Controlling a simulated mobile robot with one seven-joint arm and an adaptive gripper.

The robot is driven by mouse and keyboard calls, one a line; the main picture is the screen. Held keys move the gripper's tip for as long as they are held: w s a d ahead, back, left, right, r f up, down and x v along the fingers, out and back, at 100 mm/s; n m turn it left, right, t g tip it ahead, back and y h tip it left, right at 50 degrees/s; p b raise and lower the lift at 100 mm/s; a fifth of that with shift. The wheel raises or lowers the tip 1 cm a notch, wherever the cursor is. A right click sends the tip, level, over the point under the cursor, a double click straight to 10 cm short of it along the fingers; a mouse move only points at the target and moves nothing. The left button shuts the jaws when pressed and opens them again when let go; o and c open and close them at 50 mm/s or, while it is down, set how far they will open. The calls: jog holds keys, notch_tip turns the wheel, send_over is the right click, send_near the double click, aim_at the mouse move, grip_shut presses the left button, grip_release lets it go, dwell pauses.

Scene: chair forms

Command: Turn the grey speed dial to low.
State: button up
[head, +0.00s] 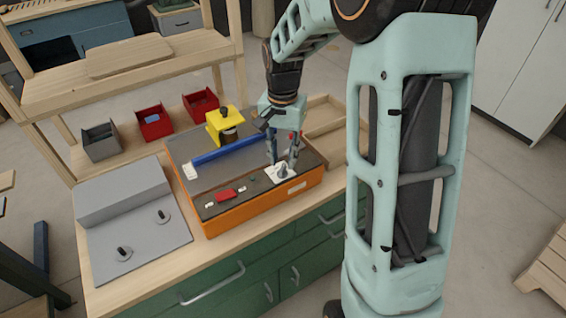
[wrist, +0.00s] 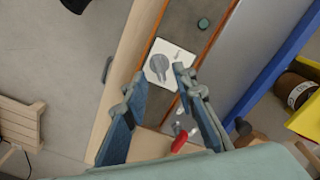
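The grey speed dial (wrist: 159,64) sits on a white plate (wrist: 178,52) on the dark top panel of an orange-sided machine (head: 250,209). In the head view the dial (head: 282,171) is near the panel's front right corner. In the wrist view its pointer end faces down, toward my fingers. The plate's marks are too small to read. My gripper (head: 283,163) points down over the dial; it is open and empty. In the wrist view the fingertips of my gripper (wrist: 159,77) are spread to either side of the dial's pointer end; I cannot tell whether they touch it.
A grey box with two knobs (head: 125,195) is left. Red bins (head: 154,122) line the bench's back.

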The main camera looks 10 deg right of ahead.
aim_at(282, 171)
jog(key=shift+f, duration=1.3)
grip_shut()
